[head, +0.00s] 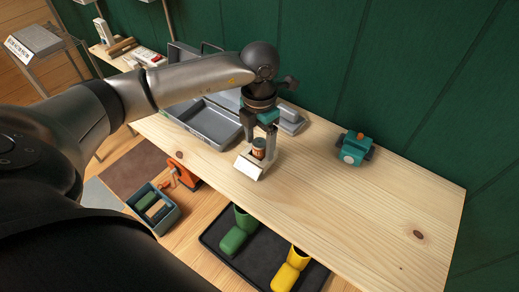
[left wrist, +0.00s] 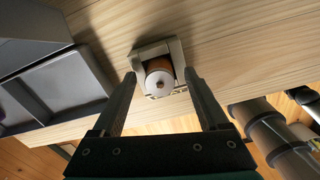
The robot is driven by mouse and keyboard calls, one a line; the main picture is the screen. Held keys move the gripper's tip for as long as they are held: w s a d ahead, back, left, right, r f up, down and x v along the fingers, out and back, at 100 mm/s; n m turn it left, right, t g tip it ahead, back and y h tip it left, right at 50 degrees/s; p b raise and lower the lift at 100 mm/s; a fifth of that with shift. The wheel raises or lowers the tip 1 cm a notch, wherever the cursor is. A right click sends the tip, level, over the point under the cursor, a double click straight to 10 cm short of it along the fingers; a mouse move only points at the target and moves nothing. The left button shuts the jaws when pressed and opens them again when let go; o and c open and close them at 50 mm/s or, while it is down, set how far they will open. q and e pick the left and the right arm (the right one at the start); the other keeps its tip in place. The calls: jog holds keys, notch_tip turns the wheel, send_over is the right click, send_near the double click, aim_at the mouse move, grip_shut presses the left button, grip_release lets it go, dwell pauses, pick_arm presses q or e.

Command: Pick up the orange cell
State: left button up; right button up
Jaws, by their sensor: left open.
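The orange cell (head: 258,153) stands in a small pale holder (head: 249,168) near the front edge of the wooden bench. In the left wrist view the cell (left wrist: 159,80) shows its white round end with a dark centre and an orange side, inside the holder's frame (left wrist: 176,50). My left gripper (head: 259,137) points down over the cell. In the left wrist view its open fingers (left wrist: 159,77) appear on either side of the cell and holder, with gaps to the cell. Whether a finger touches the holder cannot be told. My right gripper is not in view.
An open grey case (head: 207,125) lies on the bench (head: 330,205) left of the holder. A teal device (head: 354,148) stands at the right. The bench's right part is clear. Below are green (head: 236,233) and yellow boots (head: 290,270) on a dark tray. A green wall backs the bench.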

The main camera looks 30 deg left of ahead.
pick_arm(q)
jog(key=shift+f, duration=0.15)
jog(key=shift+c, duration=0.3)
grip_shut()
dwell(0.3)
